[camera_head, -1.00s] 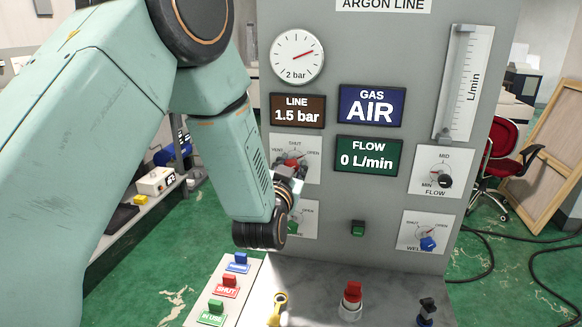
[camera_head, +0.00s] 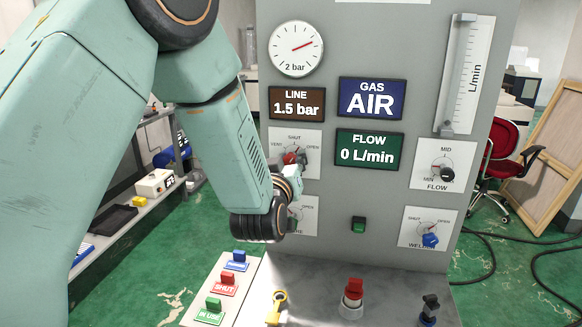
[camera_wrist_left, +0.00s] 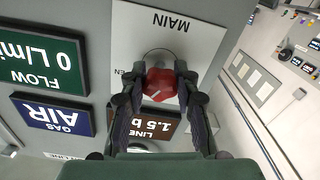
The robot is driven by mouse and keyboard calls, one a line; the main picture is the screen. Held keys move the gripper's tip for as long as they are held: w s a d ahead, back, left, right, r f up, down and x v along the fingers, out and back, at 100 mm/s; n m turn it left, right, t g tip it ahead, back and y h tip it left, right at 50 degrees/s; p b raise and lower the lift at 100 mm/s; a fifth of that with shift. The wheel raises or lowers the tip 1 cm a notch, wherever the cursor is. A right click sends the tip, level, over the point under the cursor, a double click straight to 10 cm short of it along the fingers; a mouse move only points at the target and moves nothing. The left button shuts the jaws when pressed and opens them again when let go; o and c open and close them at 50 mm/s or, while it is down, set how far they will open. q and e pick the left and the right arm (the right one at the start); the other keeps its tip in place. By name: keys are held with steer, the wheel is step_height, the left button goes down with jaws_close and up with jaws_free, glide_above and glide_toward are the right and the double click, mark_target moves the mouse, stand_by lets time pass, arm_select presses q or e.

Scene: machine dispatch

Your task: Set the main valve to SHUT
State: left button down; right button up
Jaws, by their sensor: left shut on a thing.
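In the left wrist view the red knob (camera_wrist_left: 161,84) is between my two fingers, below the upside-down word MAIN. My left gripper (camera_wrist_left: 160,90) is shut on it. A pale pointer mark on the knob slants to the lower left in that inverted view; its exact setting is hard to read. In the head view my left gripper (camera_head: 296,168) partly hides the knob and plate. My right gripper is not in view.
The LINE display (camera_head: 297,104) reads 1.5 bar, GAS (camera_head: 370,99) reads AIR, FLOW (camera_head: 369,150) reads 0 L/min. FLOW (camera_head: 446,174) and welding (camera_head: 430,239) knobs are at right. Colored tags (camera_head: 224,284), a yellow tool (camera_head: 277,307) and a red-topped item (camera_head: 352,295) are below.

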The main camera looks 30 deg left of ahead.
arm_select(q)
steer(key=n+b, duration=0.2)
steer(key=n, duration=0.3)
steer(key=shift+n+b, duration=0.3)
steer(key=shift+n, duration=0.1)
stand_by(0.4)
steer(key=c, duration=1.4)
jaws_free()
steer(key=o, duration=0.4)
steer(key=shift+s+r, duration=0.1)
steer(key=shift+s, duration=0.1)
steer(key=shift+w, duration=0.1)
steer(key=shift+v, duration=3.7)
steer(key=shift+d, duration=0.1)
